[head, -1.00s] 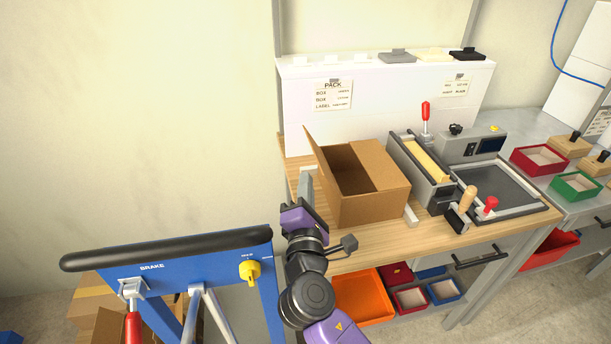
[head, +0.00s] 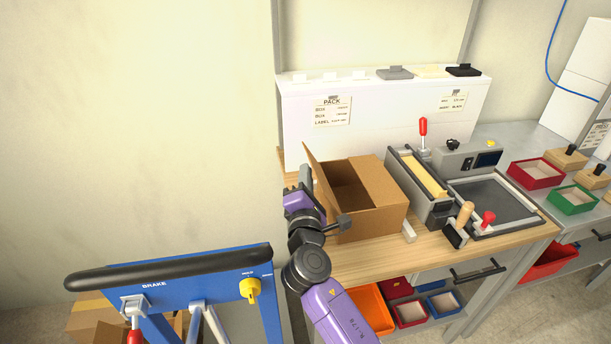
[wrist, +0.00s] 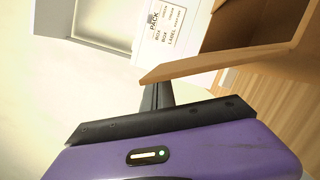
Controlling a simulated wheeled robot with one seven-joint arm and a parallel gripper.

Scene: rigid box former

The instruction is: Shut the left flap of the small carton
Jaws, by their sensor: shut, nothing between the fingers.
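The small carton (head: 368,222) stands on the wooden bench top. Its left flap (head: 320,176) stands up, leaning outward to the left. The right flap (head: 385,179) lies across the right part of the top, and the left part of the opening is uncovered. My gripper (head: 305,172) is on the outer left side of the raised flap, shut and empty. In the wrist view, my gripper's dark fingertips (wrist: 157,92) are together just by the edge of the left flap (wrist: 225,62). I cannot tell whether they touch it.
A sealing device with a red-handled lever (head: 423,130) stands right of the carton. A white panel with a PACK label (head: 333,111) rises behind. A blue cart frame with a black handle (head: 170,262) is at the lower left. Red (head: 535,172) and green trays lie far right.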

